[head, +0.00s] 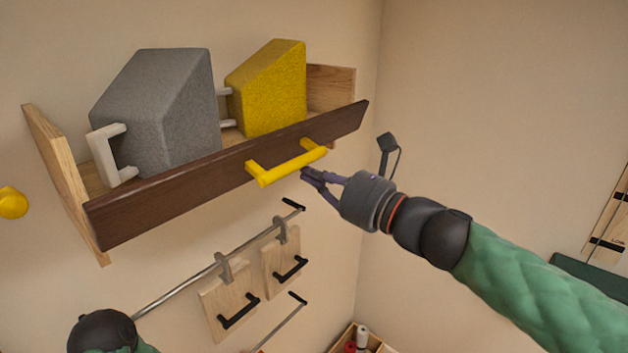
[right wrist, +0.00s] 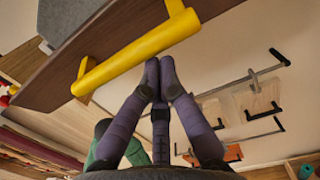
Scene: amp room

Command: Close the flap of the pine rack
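The pine rack (head: 58,160) is fixed high on the wall, with its top and upper front open. Its dark brown flap (head: 190,187) runs across the lower front and carries a yellow bar handle (head: 290,167). In the right wrist view the flap (right wrist: 92,50) and handle (right wrist: 135,52) cross the upper left. My right gripper (head: 306,174) is just below the handle's right end, its fingertips (right wrist: 160,65) together with nothing visible between them. I cannot tell whether they touch the handle. My left gripper is out of view; only part of that arm shows at lower left.
A grey block (head: 165,110) and a yellow block (head: 268,88), both with pale handles, stand in the rack. Below, a metal rail (head: 185,283) holds hanging wooden boards (head: 228,300) with black handles. A yellow knob (head: 12,202) is at left.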

